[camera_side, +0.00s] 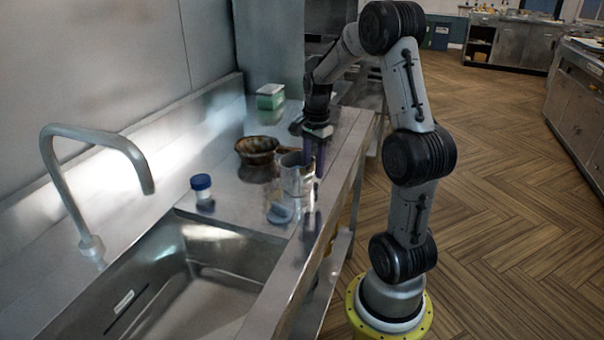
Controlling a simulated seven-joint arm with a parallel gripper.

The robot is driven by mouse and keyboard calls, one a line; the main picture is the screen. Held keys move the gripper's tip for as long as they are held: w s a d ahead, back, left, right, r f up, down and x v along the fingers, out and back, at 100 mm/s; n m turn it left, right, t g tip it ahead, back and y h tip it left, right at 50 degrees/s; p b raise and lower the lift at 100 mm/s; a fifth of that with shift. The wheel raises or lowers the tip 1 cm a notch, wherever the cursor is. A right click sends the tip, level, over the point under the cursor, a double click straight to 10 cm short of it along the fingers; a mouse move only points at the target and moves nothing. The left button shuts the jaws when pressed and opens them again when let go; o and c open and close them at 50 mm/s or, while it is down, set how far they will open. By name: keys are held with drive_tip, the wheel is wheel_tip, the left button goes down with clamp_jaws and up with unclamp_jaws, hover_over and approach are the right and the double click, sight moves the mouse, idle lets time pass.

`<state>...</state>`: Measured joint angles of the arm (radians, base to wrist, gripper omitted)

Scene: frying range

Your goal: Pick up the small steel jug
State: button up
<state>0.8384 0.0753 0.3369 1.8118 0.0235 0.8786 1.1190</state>
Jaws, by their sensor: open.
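The small steel jug (296,180) stands upright on the steel counter, right of the brown bowl and near the counter's front edge. My gripper (316,174) points down at the jug's right side, with its fingers low beside the jug's upper part. It is open. I cannot tell whether a finger touches the jug, and the far finger is partly hidden.
A brown bowl (257,151) sits left of the jug. A grey-blue round item (280,212) lies before the jug. A green-and-white tub (270,97) stands behind.

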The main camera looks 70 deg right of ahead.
sight(311, 189)
drive_tip(key=f, duration=0.4)
drive_tip(key=shift+w, duration=0.25)
clamp_jaws()
drive_tip(key=shift+d, duration=0.1)
idle(1.0)
